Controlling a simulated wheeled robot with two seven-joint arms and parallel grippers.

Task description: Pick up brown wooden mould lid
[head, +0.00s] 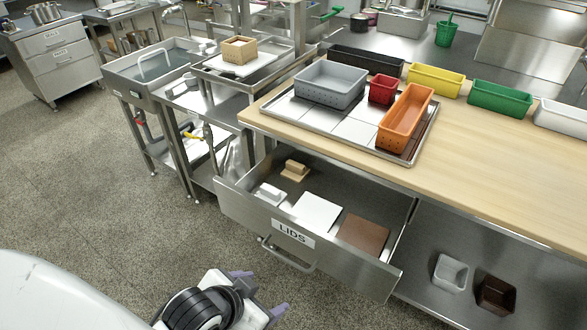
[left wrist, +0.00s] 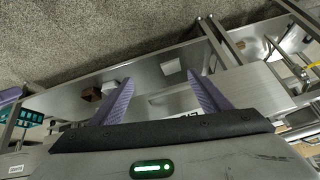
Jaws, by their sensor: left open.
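An open drawer labelled LIDS (head: 293,232) holds several lids in the head view. A brown flat square lid (head: 363,234) lies at its right end. A tan wooden lid with a raised grip (head: 295,170) lies at the back left. A white lid with a grip (head: 268,194) and a flat white square lid (head: 317,212) lie between them. My left gripper (head: 262,293) is outside the drawer, in front of and below it in the picture. Its purple fingers stand apart and empty in the left wrist view (left wrist: 160,76). My right gripper does not show clearly.
A wooden worktop (head: 500,180) above the drawer carries a steel tray (head: 263,117) with grey, red and orange moulds. The drawer handle (head: 287,256) sticks out in front. White and brown moulds (head: 496,294) stand on the lower shelf. The floor at left is clear.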

